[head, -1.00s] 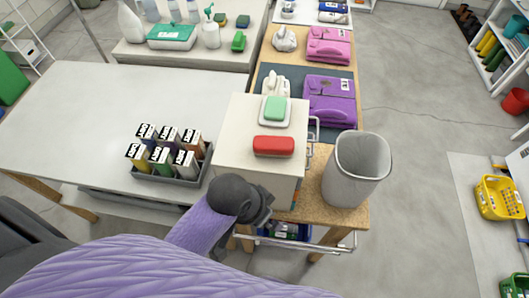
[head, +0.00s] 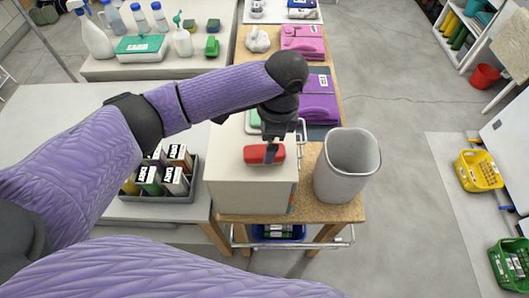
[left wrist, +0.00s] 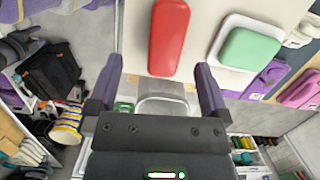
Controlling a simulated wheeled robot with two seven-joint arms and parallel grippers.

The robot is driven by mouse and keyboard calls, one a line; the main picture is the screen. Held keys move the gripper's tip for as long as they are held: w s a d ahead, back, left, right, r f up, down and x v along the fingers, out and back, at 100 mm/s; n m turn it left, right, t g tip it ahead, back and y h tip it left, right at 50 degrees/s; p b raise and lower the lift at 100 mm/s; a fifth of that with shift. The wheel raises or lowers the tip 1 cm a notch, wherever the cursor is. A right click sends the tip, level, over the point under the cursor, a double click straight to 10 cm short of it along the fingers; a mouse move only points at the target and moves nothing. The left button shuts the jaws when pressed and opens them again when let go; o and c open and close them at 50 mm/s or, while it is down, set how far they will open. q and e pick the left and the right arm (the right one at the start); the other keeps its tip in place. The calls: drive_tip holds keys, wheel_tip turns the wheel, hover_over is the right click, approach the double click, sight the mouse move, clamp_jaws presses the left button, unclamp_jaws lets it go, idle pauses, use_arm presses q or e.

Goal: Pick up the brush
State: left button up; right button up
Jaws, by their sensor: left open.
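The red rounded block (head: 254,155), which looks like the brush, lies on top of the pale box (head: 232,185). It also shows in the left wrist view (left wrist: 167,36), lying lengthwise toward my fingers. My left gripper (head: 272,150) is above the box at the red block and hides part of it in the head view. In the left wrist view my left gripper (left wrist: 159,66) is open and its jaws are empty. The near end of the red block appears between the fingertips; I cannot tell the height gap. My right gripper is not in view.
A green block on a white dish (left wrist: 250,50) sits beside the red one. A grey bin (head: 347,175) stands right of the box. A grey tray (head: 172,195) with several small cartons is at its left. Purple cases (head: 318,107) lie behind.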

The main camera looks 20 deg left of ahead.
use_arm(q)
drive_tip(key=f, duration=0.4)
drive_tip(key=f+b, duration=0.1)
drive_tip(key=f, duration=0.1)
drive_tip(key=shift+w+a+f, duration=0.2)
drive_tip(key=shift+w+a, duration=0.05)
drive_tip(key=shift+a, duration=0.15)
drive_tip(key=c, duration=0.5)
clamp_jaws()
wheel_tip(320, 180, up, 10)
drive_tip(key=shift+r+p, duration=0.1)
drive_tip(key=shift+p, duration=0.85)
